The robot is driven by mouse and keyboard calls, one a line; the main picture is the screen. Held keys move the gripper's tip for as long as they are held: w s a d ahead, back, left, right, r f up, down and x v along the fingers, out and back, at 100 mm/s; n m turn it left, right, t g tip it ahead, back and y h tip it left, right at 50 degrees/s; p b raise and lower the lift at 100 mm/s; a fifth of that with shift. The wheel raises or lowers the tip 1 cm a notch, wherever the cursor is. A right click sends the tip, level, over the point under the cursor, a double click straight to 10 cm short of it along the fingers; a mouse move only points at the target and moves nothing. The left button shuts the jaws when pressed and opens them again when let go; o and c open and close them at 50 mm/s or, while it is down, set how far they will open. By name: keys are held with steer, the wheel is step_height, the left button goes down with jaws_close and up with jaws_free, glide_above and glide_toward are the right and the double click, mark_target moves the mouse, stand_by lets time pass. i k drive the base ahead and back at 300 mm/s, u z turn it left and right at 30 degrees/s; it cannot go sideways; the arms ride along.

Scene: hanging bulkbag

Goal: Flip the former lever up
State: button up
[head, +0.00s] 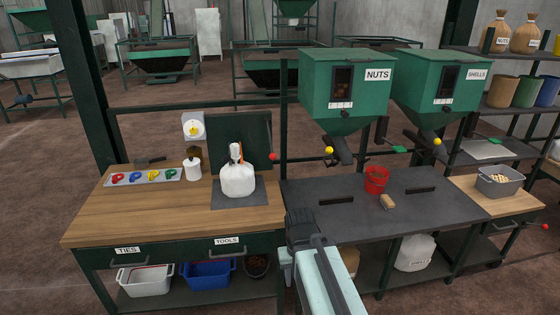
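A lever with a red knob (273,156) sits at the right edge of an upright dark green panel (254,135) at the back of the wooden bench. Its arm is too small to tell its angle clearly; the knob sits low beside the panel. No label marks it as the former lever. A white tied bag (237,181) stands on a dark mat in front of the panel. My gripper (299,217) is at the lower middle, nearer to me than the knob and apart from it. It is seen from behind, and its fingers cannot be made out.
Two green hoppers, NUTS (318,83) and SHELLS (415,84), hang over the grey table (420,207), with yellow-knobbed levers below. A red bucket (376,179) stands there. A tray of coloured ties (143,177) lies left. Another red knob (545,226) shows far right.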

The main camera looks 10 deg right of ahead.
mark_target(272, 156)
steer(key=i, duration=1)
steer(key=u, duration=1.55)
steer(key=k, duration=1.3)
steer(key=z, duration=0.3)
steer(key=i, duration=1)
steer(key=u, duration=0.05)
